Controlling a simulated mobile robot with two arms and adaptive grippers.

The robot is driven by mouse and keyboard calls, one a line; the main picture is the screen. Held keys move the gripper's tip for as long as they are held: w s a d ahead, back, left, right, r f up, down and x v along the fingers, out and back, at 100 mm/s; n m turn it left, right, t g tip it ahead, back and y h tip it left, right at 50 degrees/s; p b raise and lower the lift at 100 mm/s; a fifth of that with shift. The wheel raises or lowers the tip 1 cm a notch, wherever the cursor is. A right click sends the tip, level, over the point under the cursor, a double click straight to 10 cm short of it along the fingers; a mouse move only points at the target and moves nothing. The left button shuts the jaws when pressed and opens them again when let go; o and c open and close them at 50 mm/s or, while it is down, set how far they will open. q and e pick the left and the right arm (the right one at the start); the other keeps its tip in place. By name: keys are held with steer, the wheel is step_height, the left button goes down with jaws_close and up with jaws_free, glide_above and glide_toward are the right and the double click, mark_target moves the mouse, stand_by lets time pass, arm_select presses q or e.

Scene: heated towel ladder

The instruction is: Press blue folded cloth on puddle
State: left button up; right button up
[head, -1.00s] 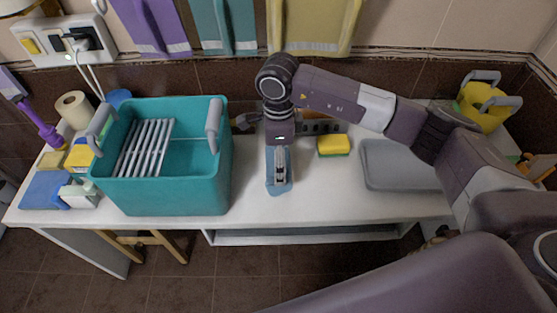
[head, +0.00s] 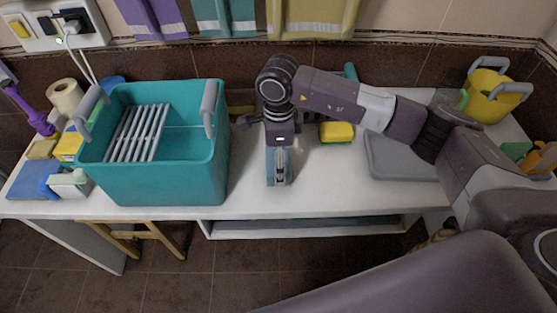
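My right gripper (head: 280,180) points down over the middle of the white counter (head: 325,195). Its fingers look close together, with a blue folded cloth (head: 269,165) showing at both sides of them. The cloth appears pinched, though the fingers hide its middle. Its lower edge is close to the counter; I cannot tell whether it touches. No puddle can be made out; the cloth and gripper cover the counter there. My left gripper is not in view.
A teal tub (head: 155,180) with a grey rack stands at left. A yellow sponge (head: 336,132) and a grey tray (head: 395,158) lie right of the gripper. A yellow bucket (head: 490,100) stands at far right. The front counter strip is clear.

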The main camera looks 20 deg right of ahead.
steer(key=shift+f+b, duration=0.35)
steer(key=shift+f, duration=0.05)
stand_by(0.6)
steer(key=shift+f, duration=0.1)
steer(key=shift+s+f+b, duration=0.1)
steer(key=shift+f+b, duration=0.05)
steer(key=shift+b, duration=0.25)
stand_by(1.4)
steer(key=shift+r+p, duration=0.35)
steer(key=shift+r, duration=0.15)
step_height(320, 180, up, 2)
steer(key=shift+r+p, duration=0.1)
steer(key=shift+p, duration=0.4)
steer(key=shift+r+p, duration=0.7)
steer(key=shift+r, duration=1.25)
